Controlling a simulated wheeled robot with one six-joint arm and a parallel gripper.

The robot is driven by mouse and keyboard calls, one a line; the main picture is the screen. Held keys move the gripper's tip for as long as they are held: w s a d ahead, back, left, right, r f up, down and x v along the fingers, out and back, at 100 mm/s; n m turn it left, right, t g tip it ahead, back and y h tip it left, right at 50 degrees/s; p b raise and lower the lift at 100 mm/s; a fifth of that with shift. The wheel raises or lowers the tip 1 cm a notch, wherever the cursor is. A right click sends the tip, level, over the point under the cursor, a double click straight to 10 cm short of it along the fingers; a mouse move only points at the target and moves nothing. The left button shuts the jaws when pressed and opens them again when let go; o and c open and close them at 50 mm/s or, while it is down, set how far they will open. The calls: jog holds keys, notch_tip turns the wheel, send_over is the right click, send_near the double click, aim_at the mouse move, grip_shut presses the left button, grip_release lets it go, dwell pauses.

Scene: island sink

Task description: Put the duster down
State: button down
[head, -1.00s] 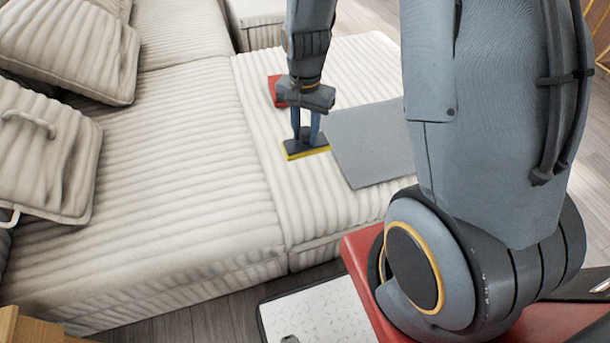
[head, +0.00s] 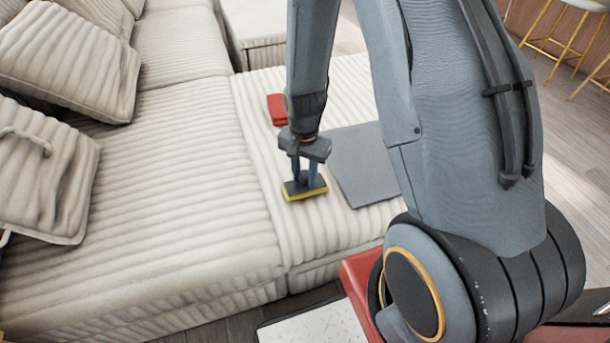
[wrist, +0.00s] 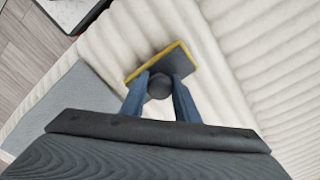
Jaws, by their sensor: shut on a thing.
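The duster is a flat dark grey block with a yellow edge and a round dark knob. In the head view the duster (head: 304,190) is at or just above the ribbed cream sofa seat (head: 290,228); I cannot tell if it touches. My gripper (head: 304,177) points down and is shut on the duster's knob. In the wrist view the duster (wrist: 178,62) lies beyond the blue fingers of my gripper (wrist: 160,88), which close on both sides of the knob. The gripper hides part of the duster's top.
A grey flat sheet (head: 362,165) lies on the seat right of the duster. A red object (head: 277,109) lies behind it. Cushions (head: 70,60) stand at the left. The seat left of the duster is clear. A white patterned board (head: 318,328) is below the front edge.

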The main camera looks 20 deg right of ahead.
aim_at(304, 175)
jog(key=shift+f, duration=0.1)
jog(key=c, duration=1.4)
grip_release()
jog(key=shift+o, duration=0.2)
notch_tip(304, 175, up, 12)
jog(key=p, duration=0.2)
jog(key=s+a+r+n, duration=0.2)
jog(key=s+r+n, duration=0.7)
jog(key=s+r, duration=0.7)
jog(key=shift+a+n, duration=0.3)
jog(key=shift+a, duration=0.05)
jog(key=shift+s+r, duration=0.1)
